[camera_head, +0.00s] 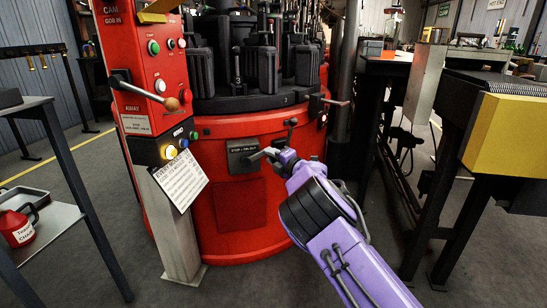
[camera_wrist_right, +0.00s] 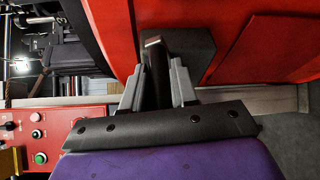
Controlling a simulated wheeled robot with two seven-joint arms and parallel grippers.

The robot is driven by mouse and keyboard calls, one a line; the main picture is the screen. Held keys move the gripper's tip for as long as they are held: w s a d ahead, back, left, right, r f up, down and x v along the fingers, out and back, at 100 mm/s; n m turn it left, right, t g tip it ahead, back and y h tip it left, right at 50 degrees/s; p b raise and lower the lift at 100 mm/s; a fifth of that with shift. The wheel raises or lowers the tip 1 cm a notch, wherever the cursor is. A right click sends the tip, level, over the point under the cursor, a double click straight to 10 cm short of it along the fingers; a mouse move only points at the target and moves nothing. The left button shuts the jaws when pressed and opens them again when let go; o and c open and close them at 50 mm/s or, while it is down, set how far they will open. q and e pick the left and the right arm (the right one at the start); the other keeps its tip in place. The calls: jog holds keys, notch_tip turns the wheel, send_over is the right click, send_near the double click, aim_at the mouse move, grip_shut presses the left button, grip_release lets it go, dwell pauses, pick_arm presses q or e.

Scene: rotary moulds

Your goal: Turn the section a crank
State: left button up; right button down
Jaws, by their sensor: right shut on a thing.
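The red round machine base (camera_head: 215,225) carries a dark plate (camera_head: 238,162) with lettering on its front. A short grey crank (camera_head: 257,156) stands out from this plate. My right gripper (camera_head: 273,153) comes in on the purple arm from the lower right and meets the crank's outer end. In the right wrist view, the fingers (camera_wrist_right: 157,88) are closed around a dark bar with a bright end (camera_wrist_right: 153,42), which I take as the crank's handle. The fingers hide part of it, and its exact angle is hard to tell. My left gripper is not in view.
A small black handle (camera_head: 291,123) is just above my gripper. A yellow-ended conveyor (camera_head: 505,135) stands at right. Grey floor lies between.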

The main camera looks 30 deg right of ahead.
jog(key=shift+w+a+r+p, duration=0.1)
jog(key=shift+a+r+p, duration=0.25)
jog(key=shift+r, duration=0.3)
jog(key=c, duration=1)
grip_release()
jog(key=shift+a, duration=0.15)
jog(key=shift+f, duration=0.1)
jog(key=shift+d, duration=0.2)
jog(key=s, duration=0.3)
jog(key=s+d+p, duration=0.1)
jog(key=s, duration=0.3)
jog(key=s+p, duration=0.1)
jog(key=s, duration=0.2)
jog(key=shift+s+d+r, duration=0.2)
jog(key=shift+d+r, duration=0.1)
jog(key=shift+r, duration=0.1)
